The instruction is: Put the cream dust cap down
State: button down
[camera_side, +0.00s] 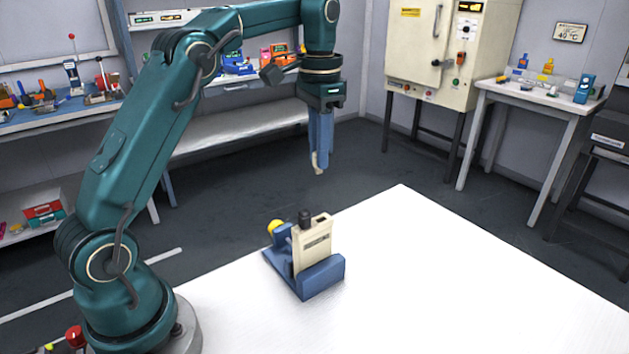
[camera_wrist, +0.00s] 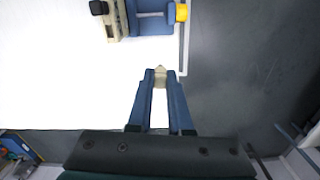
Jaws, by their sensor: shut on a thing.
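My gripper (camera_side: 317,168) is in the air, well above the white table (camera_side: 430,270) and near its far edge. Its blue fingers point down and are shut on the small cream dust cap (camera_side: 315,162). In the wrist view the cap (camera_wrist: 160,76) shows between the two fingertips. The cap is apart from everything else. Part of it is hidden by the fingers.
A blue fixture (camera_side: 322,277) stands on the table below my gripper. It holds an upright cream pouch cell (camera_side: 313,243) with a black knob (camera_side: 305,217) on top and a yellow knob (camera_side: 276,227) beside it. The table's right side is clear.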

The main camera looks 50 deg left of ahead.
jog(key=s+a+f+n, duration=0.1)
jog(key=a+f, duration=0.4)
jog(key=a, duration=0.2)
jog(key=shift+n, duration=0.3)
jog(key=w+d+f, duration=0.2)
jog(key=d, duration=0.1)
jog(key=w+d+f, duration=0.2)
jog(key=d, duration=0.1)
jog(key=w+d+f, duration=0.2)
jog(key=d, duration=0.1)
jog(key=shift+w+f, duration=0.25)
jog(key=shift+w, duration=0.05)
jog(key=shift+f, duration=2)
jog(key=shift+f, duration=0.15)
jog(key=c, duration=0.8)
grip_release()
jog(key=shift+c, duration=0.2)
